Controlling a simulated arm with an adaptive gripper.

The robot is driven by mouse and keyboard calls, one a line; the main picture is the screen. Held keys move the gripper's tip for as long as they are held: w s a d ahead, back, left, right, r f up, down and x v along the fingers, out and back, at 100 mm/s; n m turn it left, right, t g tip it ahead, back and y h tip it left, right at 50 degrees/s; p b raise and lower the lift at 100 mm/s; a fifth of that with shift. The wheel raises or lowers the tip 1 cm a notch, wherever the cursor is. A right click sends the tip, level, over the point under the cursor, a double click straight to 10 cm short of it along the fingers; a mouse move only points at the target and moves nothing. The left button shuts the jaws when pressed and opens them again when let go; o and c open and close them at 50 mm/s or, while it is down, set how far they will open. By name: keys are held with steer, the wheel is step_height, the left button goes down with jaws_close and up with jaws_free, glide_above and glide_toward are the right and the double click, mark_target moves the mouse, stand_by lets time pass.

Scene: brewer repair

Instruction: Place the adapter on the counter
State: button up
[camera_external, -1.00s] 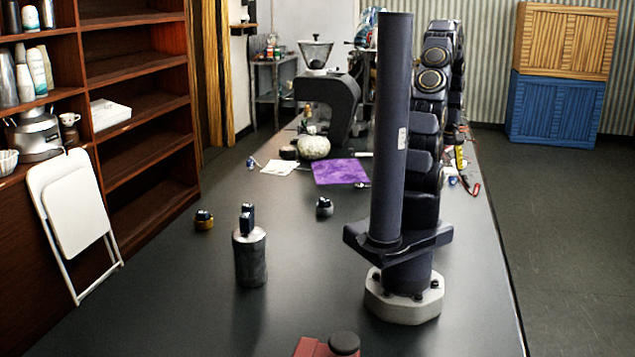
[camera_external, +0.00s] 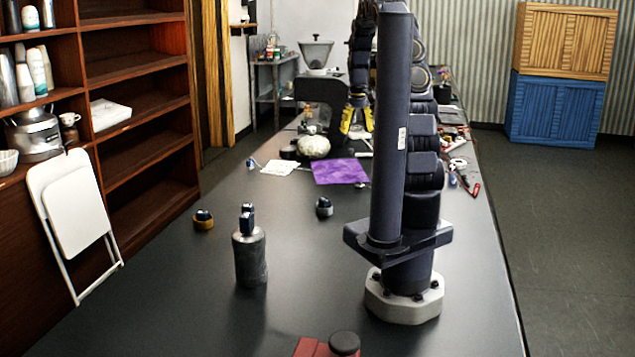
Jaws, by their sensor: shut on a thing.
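My gripper (camera_external: 358,120), with yellow fingers, is at the back of the dark counter (camera_external: 310,250), beside the dark curved machine. It points down above the counter, behind the purple cloth. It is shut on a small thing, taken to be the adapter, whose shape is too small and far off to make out. I cannot tell whether the held thing touches the counter or anything else.
A purple cloth (camera_external: 340,171), a white round object (camera_external: 313,147) and the dark curved machine (camera_external: 318,90) are near the gripper. Tools (camera_external: 460,170) lie along the right edge. A grey cylinder (camera_external: 250,260) stands nearer. The counter's front middle is largely clear.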

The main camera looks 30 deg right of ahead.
steer(key=w+a+r+n, duration=0.1)
steer(key=a+r+n, duration=0.1)
steer(key=a, duration=0.8)
steer(key=w+a+r+n, duration=0.1)
steer(key=a+n, duration=0.1)
steer(key=a, duration=0.7)
steer(key=s+a+f+n, duration=0.1)
steer(key=s+a+n, duration=0.2)
steer(key=a, duration=0.5)
steer(key=s+a+f+n, duration=0.2)
steer(key=s+a+n, duration=0.1)
steer(key=a, duration=0.5)
steer(key=s+a+f+n, duration=0.35)
steer(key=s+a, duration=0.25)
steer(key=s, duration=0.3)
steer(key=s+a+f+n, duration=0.3)
steer(key=s+a+n, duration=0.15)
steer(key=s, duration=0.35)
steer(key=s+a+f+n, duration=0.3)
steer(key=s+a, duration=0.3)
steer(key=s, duration=0.3)
glide_above(145, 341)
steer(key=d, duration=0.1)
step_height(145, 341, down, 8)
steer(key=shift+s+f, duration=0.1)
steer(key=shift+f, duration=0.05)
steer(key=shift+a+f, duration=0.45)
steer(key=shift+f, duration=1.6)
